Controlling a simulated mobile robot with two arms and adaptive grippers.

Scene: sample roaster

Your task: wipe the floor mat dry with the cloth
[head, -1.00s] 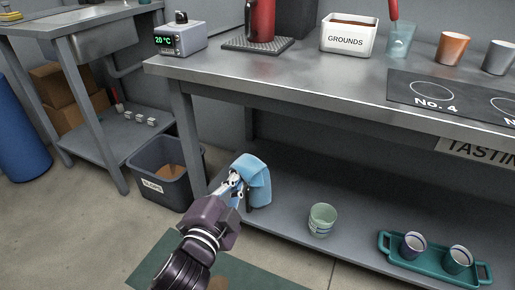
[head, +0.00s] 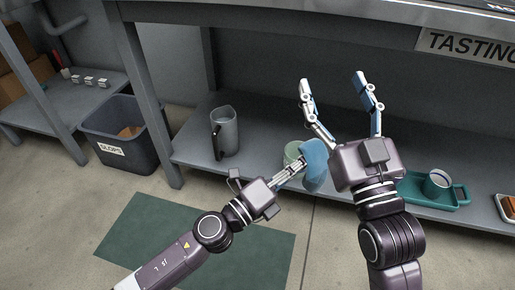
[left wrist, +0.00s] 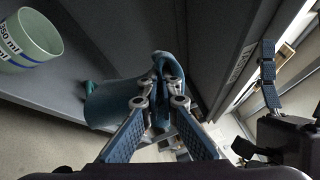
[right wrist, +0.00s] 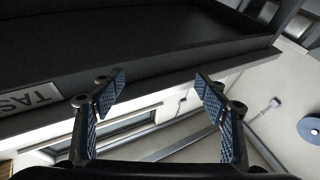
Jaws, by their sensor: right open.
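The blue cloth (head: 315,166) hangs from my left gripper (head: 301,163), which is shut on it in front of the lower shelf. In the left wrist view the cloth (left wrist: 112,102) is bunched between the fingertips and droops to one side. The dark green floor mat (head: 190,245) lies flat on the floor below and left of the cloth, partly covered by my left arm. My right gripper (head: 340,92) is open and empty in front of the shelf opening; the right wrist view shows its fingers (right wrist: 158,88) wide apart.
A dark grey jug (head: 224,132) and a pale green cup (head: 292,152), partly hidden by the cloth, stand on the lower shelf (head: 255,130). A teal tray (head: 413,190) with a cup (head: 437,183) is at right. The slops bin (head: 120,135) stands on the floor at left.

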